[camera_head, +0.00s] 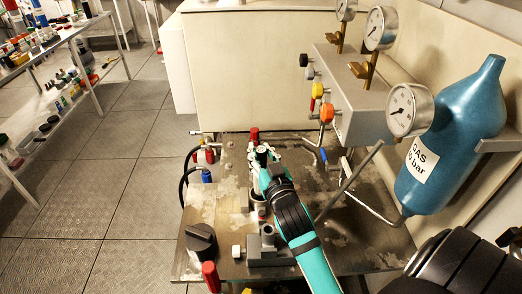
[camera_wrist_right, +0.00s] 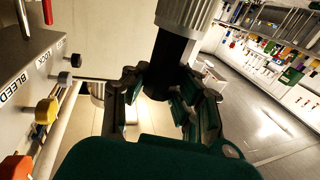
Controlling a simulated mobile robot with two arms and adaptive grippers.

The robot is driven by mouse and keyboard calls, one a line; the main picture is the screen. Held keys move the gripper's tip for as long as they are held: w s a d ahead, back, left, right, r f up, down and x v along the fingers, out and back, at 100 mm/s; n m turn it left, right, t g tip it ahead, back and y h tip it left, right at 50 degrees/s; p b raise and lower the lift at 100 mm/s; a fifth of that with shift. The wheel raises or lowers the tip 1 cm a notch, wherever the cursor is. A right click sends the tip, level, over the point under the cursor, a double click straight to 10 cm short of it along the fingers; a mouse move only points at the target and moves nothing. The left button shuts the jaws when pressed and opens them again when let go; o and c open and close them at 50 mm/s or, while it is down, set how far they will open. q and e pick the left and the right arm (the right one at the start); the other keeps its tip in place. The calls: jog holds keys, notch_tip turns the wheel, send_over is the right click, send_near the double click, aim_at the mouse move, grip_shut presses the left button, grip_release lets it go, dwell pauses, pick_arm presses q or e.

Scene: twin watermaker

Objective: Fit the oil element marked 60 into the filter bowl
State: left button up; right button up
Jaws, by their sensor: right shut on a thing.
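My right gripper (camera_head: 262,156) reaches over the metal bench from the lower right. In the right wrist view its two dark fingers (camera_wrist_right: 158,95) are shut on a dark cylinder (camera_wrist_right: 171,58) with a ribbed light grey end (camera_wrist_right: 188,14). No mark 60 shows on it, so I cannot tell which element it is. My left gripper is not in view.
The metal bench (camera_head: 352,235) carries a black knob (camera_head: 201,241), a grey block (camera_head: 266,255) and a red-handled part (camera_head: 211,275). Behind stand a valve panel (camera_head: 352,92), gauges (camera_head: 408,110) and a blue gas bottle (camera_head: 450,135).

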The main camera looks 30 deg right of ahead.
aim_at(263, 166)
jog(key=shift+f+b, duration=1)
jog(key=shift+f, duration=0.85)
jog(key=shift+p, duration=0.75)
jog(key=shift+f+b, duration=0.75)
jog(key=shift+f, duration=0.3)
